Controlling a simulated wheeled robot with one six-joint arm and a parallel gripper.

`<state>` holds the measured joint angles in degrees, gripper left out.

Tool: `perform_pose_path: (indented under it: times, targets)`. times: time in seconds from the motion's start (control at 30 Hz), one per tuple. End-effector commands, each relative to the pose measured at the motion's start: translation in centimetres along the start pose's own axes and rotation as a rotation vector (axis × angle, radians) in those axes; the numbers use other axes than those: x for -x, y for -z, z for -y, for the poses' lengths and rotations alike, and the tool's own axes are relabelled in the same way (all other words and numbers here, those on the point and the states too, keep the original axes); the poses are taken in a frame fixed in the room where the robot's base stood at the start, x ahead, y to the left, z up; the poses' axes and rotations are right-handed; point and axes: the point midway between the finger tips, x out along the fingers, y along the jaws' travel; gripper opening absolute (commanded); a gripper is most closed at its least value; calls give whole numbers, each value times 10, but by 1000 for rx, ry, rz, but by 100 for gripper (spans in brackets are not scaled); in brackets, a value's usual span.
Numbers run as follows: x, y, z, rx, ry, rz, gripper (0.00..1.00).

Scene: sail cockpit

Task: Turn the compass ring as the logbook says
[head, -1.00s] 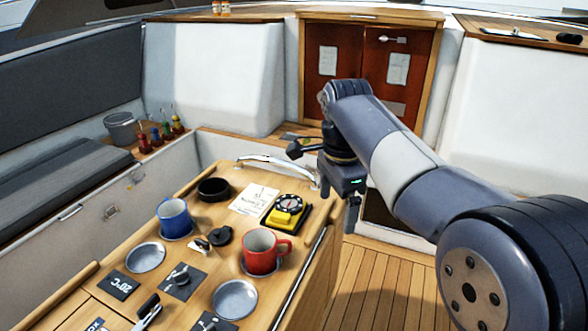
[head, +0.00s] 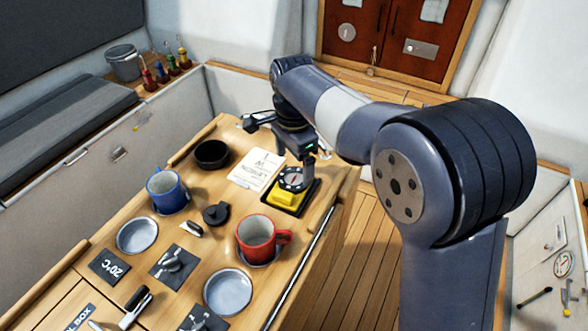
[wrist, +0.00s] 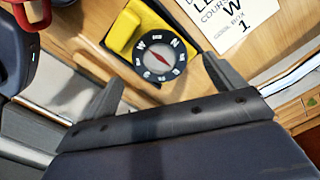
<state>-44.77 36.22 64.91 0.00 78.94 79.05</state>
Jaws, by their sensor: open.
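The compass stands on the cockpit table (head: 215,158): a yellow body (head: 287,198) with a dark ring (head: 293,179). In the wrist view the ring (wrist: 160,57) shows white letters, N and W among them, and a red needle. My gripper (wrist: 165,90) is open and empty; its two fingers point toward the compass, one on each side of the ring's near edge, apart from it. The logbook page (head: 256,168) lies left of the compass. In the wrist view the page (wrist: 228,18) is cut off; "COUR", "W" and "1" can be read.
A red mug (head: 256,235) stands near the compass, and a blue mug (head: 165,187) farther left. A black bowl (head: 212,154), black cap (head: 216,214) and empty round plates (head: 229,292) are also on the table. A steel rail (head: 300,268) runs along its right side.

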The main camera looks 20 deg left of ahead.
Motion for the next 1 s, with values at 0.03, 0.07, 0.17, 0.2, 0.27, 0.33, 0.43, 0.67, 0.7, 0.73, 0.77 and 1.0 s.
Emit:
perform_pose_path:
  times: [0.03,0.07,0.17,0.2,0.27,0.33,0.43,0.67,0.7,0.73,0.77,1.0]
  targets:
    - [-9,0,-1,0,-3,1,90]
    - [-14,0,-1,0,-2,0,90]
    - [-26,0,0,0,-1,0,90]
    - [-30,0,0,0,-2,0,90]
    - [-34,0,0,-1,0,0,90]
    - [-37,0,0,-1,1,0,90]
    - [-38,0,0,-1,1,0,90]
    - [-38,0,0,-1,1,0,86]
    - [-38,0,0,-1,1,0,82]
    - [-38,0,0,-1,1,0,80]
    - [-38,0,0,-1,1,0,77]
    - [-38,0,0,-1,1,0,58]
